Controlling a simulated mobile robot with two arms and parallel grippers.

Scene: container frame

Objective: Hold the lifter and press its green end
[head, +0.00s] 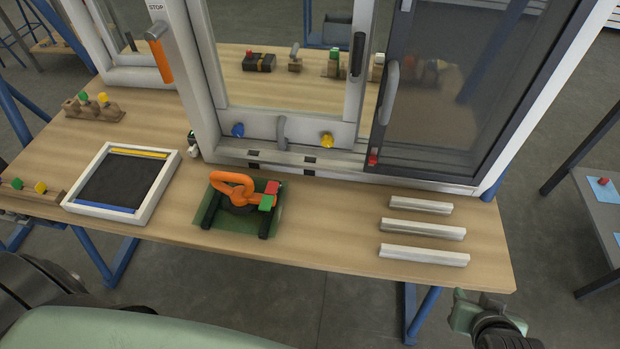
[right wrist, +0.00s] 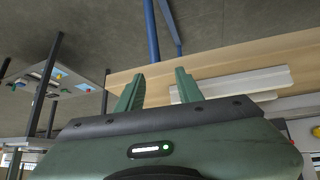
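The lifter (head: 232,187) has an orange loop handle on a dark base and stands on a dark green mat (head: 277,219) at the table's front middle. My right gripper (head: 468,311) is off the front right edge of the table, well away from the lifter. In the right wrist view its two green fingers (right wrist: 158,88) are apart with nothing between them. My left gripper is not in view.
Three pale bars (head: 424,253) lie on the table's right. A white framed tray (head: 151,203) lies left of the lifter. A tall white window frame (head: 204,80) with a sliding dark panel stands behind. The table between lifter and bars is clear.

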